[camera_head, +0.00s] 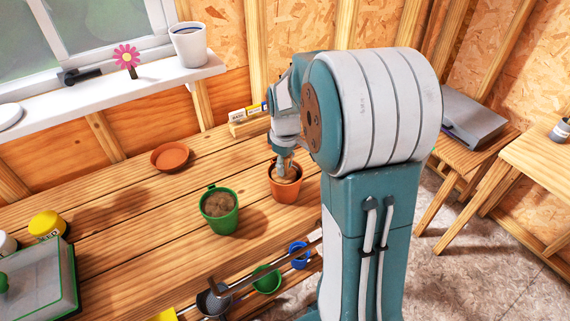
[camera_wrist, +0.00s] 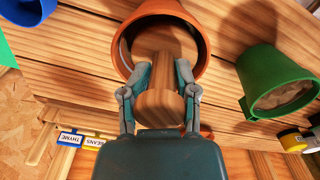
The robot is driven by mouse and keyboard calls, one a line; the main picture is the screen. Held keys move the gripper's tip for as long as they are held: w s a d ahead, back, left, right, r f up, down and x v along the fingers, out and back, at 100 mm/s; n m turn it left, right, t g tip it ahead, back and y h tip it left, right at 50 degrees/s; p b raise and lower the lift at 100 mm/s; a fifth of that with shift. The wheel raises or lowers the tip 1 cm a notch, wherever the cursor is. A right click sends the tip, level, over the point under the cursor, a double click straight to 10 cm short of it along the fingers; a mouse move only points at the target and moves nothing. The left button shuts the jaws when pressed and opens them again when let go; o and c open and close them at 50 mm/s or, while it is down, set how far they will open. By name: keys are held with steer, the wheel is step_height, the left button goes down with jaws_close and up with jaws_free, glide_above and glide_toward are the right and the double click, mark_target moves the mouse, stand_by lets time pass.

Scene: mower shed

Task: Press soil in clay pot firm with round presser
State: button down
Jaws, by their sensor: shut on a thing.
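The clay pot (camera_head: 284,192) stands upright on the wooden bench, left of my arm. It also shows at the top of the wrist view (camera_wrist: 199,37). My gripper (camera_wrist: 157,82) is shut on the round wooden presser (camera_wrist: 160,108), with one finger on each side of its handle. The presser's far end is inside the pot mouth. A light round surface shows in the pot in the head view, partly covered by my gripper (camera_head: 284,168). I cannot tell whether the presser touches the soil.
A green pot of soil (camera_head: 220,211) stands left of the clay pot. An orange saucer (camera_head: 170,157) lies farther back. A wooden holder with labels (camera_head: 248,118) sits behind. Blue (camera_head: 299,256) and green containers (camera_head: 266,280) hang at the bench's front edge. The bench between is clear.

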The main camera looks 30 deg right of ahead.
steer(key=shift+s+f, duration=0.1)
steer(key=shift+r, duration=3.9)
